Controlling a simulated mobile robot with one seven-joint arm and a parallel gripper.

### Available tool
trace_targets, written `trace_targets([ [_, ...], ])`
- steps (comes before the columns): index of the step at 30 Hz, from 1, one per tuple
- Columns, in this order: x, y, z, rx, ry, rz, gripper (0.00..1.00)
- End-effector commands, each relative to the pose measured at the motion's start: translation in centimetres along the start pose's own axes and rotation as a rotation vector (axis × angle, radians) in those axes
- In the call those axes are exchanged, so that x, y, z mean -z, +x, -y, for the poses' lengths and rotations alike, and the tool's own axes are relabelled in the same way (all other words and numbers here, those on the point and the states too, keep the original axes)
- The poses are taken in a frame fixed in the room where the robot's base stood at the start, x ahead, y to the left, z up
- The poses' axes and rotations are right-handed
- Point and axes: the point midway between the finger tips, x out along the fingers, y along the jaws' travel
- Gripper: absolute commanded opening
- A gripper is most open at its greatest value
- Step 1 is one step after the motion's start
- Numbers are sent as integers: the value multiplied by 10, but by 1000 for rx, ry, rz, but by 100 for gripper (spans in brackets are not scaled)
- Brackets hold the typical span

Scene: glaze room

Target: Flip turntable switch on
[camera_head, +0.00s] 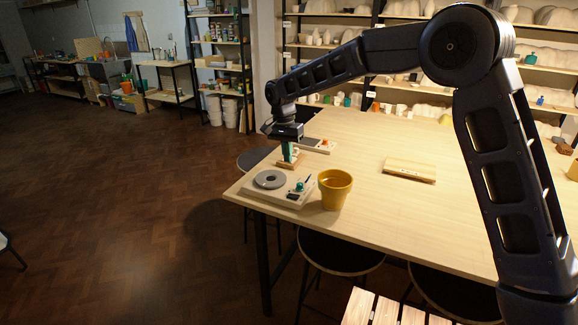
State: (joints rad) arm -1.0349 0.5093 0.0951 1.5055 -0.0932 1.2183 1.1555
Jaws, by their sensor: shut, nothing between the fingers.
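The turntable (269,186) is a pale box with a dark grey round disc, near the left corner of the wooden table. At its right end is a small control area (297,187) with a teal part and dark bits. Which part is the switch, and its position, are too small to tell. My gripper (288,156) points down just behind the turntable, above a small brown block on the table. Its fingers are shut and look greenish. It appears apart from the turntable's controls.
A yellow pot (334,190) stands just right of the turntable. A pale box with an orange part (318,145) lies behind my gripper. A wooden board (409,169) lies farther right on the table (400,210). Stools (340,253) stand at the table's front edge. The table's middle is clear.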

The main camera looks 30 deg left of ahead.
Motion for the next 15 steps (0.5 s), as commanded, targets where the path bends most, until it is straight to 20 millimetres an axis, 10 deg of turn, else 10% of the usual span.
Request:
trace_targets([
  [15, 0, -8, -1, -3, 0, 0, 0],
])
